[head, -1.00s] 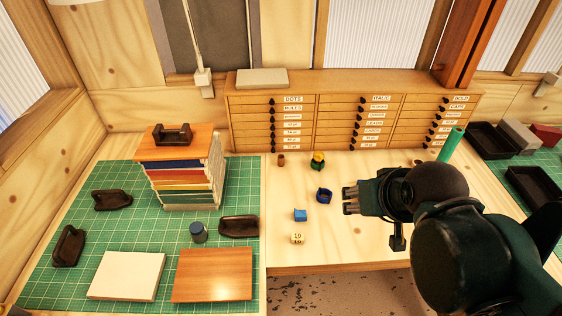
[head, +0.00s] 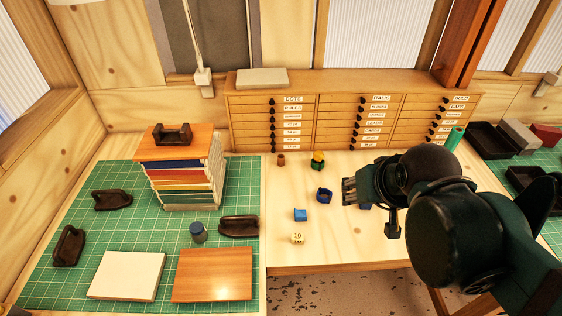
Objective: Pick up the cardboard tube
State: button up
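A small brown cylinder (head: 281,160) stands on the pale wooden tabletop in front of the drawer cabinet, in the head view. It may be the cardboard tube, but it is too small to be sure. My gripper (head: 349,191) is above the tabletop, to the right of and nearer than this cylinder, and well apart from it. Its fingers point left. I see nothing held between them, but their spacing is unclear at this angle. My arm hides part of the tabletop on the right.
A blue bit shows beneath my gripper. A green roll (head: 455,138) stands behind my arm. The drawer cabinet (head: 350,85) bounds the back.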

jog(key=w+a+r+m+g, duration=0.2)
jog(key=w+a+m, duration=0.1)
jog(key=w, duration=1)
jog(key=m+g+h, duration=0.3)
jog(key=m, duration=0.5)
send_over(281, 157)
jog(key=s+a, duration=0.2)
jog(key=s, duration=0.1)
notch_tip(281, 157, down, 23)
jog(key=shift+w+f, duration=0.15)
jog(key=shift+x, duration=1.3)
jog(key=shift+f+p, duration=0.1)
jog(key=shift+p, duration=0.2)
jog(key=shift+p+x, duration=0.3)
jog(key=shift+x, duration=2.2)
